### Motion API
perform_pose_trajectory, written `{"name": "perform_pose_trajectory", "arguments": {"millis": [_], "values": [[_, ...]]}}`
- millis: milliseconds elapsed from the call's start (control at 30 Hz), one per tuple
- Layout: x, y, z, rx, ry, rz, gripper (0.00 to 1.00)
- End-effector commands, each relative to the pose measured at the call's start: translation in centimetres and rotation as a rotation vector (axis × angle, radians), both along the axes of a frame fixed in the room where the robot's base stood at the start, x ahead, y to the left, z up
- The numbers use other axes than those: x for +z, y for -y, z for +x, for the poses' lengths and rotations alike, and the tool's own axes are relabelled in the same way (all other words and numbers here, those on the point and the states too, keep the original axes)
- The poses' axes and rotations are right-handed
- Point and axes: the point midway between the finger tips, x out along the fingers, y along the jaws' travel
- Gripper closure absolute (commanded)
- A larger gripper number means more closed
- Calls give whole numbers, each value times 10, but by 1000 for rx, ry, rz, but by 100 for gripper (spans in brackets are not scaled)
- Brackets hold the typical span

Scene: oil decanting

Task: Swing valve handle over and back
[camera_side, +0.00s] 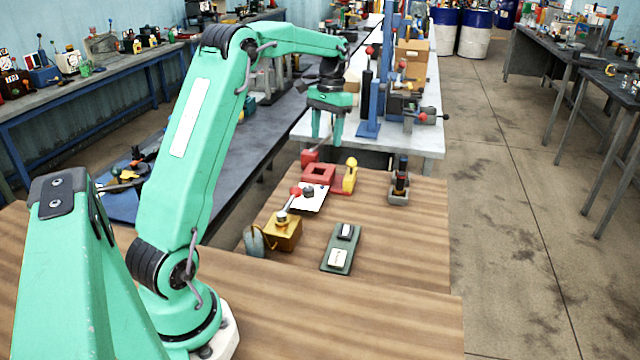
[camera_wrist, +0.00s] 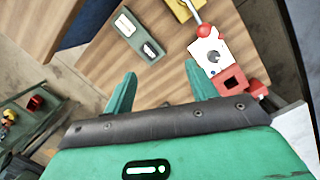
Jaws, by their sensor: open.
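The valve is a brass-yellow block (camera_side: 283,233) on the wooden table, with a silver lever handle (camera_side: 283,214) leaning up from it to a red ball knob (camera_side: 296,191). In the wrist view the block (camera_wrist: 182,9) is cut off at the top edge, and the red knob (camera_wrist: 204,30) overlaps a white plate (camera_wrist: 212,50). My gripper (camera_side: 326,142) points down, open and empty, above the far end of the table, beyond the knob and apart from it. In the wrist view its fingers (camera_wrist: 162,82) are spread, with bare wood between them.
A red block with a square opening (camera_side: 318,173) and a yellow upright piece (camera_side: 350,177) stand beyond the white plate (camera_side: 312,204). A green-grey plate (camera_side: 341,248) lies right of the valve. A dark upright piece in a grey holder (camera_side: 399,187) stands farther right. Bare wood lies between.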

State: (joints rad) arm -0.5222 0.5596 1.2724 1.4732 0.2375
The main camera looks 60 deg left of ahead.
Motion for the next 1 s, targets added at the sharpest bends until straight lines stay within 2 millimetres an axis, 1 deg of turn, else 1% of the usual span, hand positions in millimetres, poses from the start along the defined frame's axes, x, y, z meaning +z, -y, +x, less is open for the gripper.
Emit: {"name": "perform_pose_trajectory", "arguments": {"millis": [33,233,500,600,733,867,1000], "values": [[-11,-12,2,11,-20,-13,43],[-47,-51,3,45,-80,-59,43],[-101,-98,-8,91,-155,-129,43],[-117,-111,-13,103,-175,-152,43],[-132,-121,-18,114,-192,-170,43],[-137,-125,-21,119,-200,-180,43],[-138,-126,-22,119,-200,-182,43]]}}
